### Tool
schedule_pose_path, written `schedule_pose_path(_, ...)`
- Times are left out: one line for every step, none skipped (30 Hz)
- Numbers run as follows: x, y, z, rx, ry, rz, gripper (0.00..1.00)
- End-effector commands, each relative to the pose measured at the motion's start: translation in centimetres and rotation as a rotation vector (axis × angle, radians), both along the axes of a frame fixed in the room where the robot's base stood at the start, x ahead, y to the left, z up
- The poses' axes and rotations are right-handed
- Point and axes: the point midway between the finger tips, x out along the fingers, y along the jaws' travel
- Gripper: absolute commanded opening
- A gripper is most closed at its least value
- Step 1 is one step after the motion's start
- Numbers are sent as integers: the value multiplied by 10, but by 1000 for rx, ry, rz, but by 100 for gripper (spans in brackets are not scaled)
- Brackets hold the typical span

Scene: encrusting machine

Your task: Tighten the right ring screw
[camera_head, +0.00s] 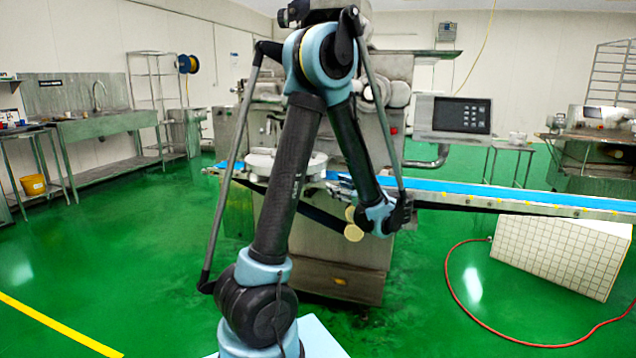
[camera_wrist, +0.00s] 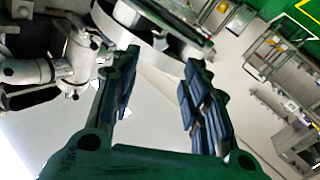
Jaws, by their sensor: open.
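My gripper (camera_wrist: 163,58) is open in the wrist view, with its two padded fingers apart and nothing between them. A shiny metal fitting with a rounded body and side pipe (camera_wrist: 72,66) is at the upper left, beyond and left of the left finger. A round metal ring-shaped part (camera_wrist: 150,48) lies beyond the fingertips. I cannot tell which part is the right ring screw. In the head view, the encrusting machine (camera_head: 345,272) stands behind my arm, which hides much of its middle. A round metal disc (camera_head: 308,163) shows on it.
A blue conveyor belt (camera_head: 500,194) runs to the right from the machine. A control panel (camera_head: 461,115) stands above it. A white gridded box (camera_head: 560,255) and a red hose (camera_head: 449,285) are on the green floor at right. A sink bench (camera_head: 105,122) is far left.

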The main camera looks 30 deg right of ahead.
Motion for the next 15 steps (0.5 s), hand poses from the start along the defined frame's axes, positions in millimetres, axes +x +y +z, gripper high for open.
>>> schedule_pose_path(8, 3, 0, 0, 0, 4, 42)
schedule_pose_path(12, 3, 0, 0, 0, 3, 42)
schedule_pose_path(18, 5, 0, 0, 0, 4, 42)
schedule_pose_path(22, 5, 0, 0, 0, 4, 42)
schedule_pose_path(26, 6, 0, 0, 0, 3, 42)
schedule_pose_path(32, 7, 0, 0, 0, 4, 42)
schedule_pose_path(36, 8, 0, 0, 0, 4, 42)
schedule_pose_path(40, 8, 0, 0, 0, 3, 42)
schedule_pose_path(45, 10, 0, 0, 0, 3, 42)
schedule_pose_path(50, 11, 0, 0, 0, 4, 42)
schedule_pose_path(54, 11, 0, 0, 0, 4, 42)
schedule_pose_path(59, 12, 0, 0, 0, 3, 42)
schedule_pose_path(64, 13, 0, 0, 0, 4, 42)
schedule_pose_path(67, 14, 0, 0, 0, 4, 42)
schedule_pose_path(72, 15, 0, 0, 0, 3, 42)
